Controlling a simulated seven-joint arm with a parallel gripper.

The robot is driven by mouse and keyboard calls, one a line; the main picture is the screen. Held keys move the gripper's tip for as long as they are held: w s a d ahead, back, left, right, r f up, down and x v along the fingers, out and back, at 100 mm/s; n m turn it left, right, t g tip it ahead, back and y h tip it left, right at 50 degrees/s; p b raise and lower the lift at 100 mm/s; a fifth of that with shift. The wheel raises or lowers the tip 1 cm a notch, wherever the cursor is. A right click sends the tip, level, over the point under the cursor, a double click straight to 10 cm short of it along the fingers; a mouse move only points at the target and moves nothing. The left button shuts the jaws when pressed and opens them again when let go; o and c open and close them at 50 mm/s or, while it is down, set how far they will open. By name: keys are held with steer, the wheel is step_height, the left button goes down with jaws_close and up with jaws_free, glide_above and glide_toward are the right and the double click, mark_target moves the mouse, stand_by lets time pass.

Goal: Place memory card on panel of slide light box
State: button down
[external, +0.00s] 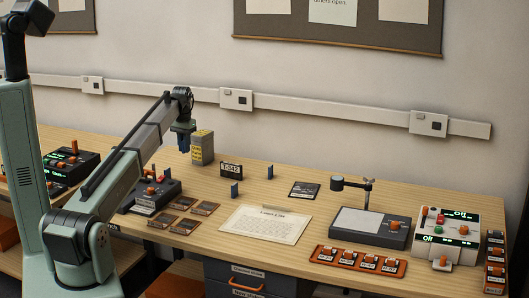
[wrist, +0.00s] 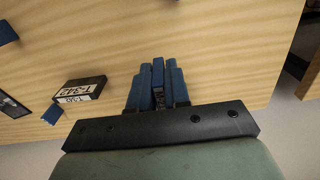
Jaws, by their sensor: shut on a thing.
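My gripper (external: 184,143) is raised above the back left of the table, in front of or beside a grey-and-yellow box. In the wrist view its blue fingers (wrist: 157,88) are shut on a thin blue piece (wrist: 158,72). The piece looks like the memory card, but no label shows on it. The slide light box (external: 365,232) is on the right side of the table, well away from my gripper. Its pale panel (external: 360,221) faces up and looks bare. A small lamp-like arm (external: 350,184) stands behind it.
The grey-and-yellow box (external: 202,148) stands near my gripper. A T-342 case (external: 231,170) stands between small blue uprights (external: 235,190). A paper sheet (external: 264,224), brown slides (external: 184,204) and an orange card tray (external: 358,263) lie towards the front. A control unit (external: 447,239) stands at right.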

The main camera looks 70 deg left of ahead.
step_height(320, 180, up, 10)
steer(key=shift+r, duration=0.1)
steer(key=w+d+m, duration=0.4)
steer(key=w+d, duration=0.7)
steer(key=w, duration=0.3)
steer(key=m, duration=1.3)
glide_above(352, 219)
step_height(352, 219, down, 5)
steer(key=shift+a+f, duration=0.15)
steer(key=shift+f, duration=5.15)
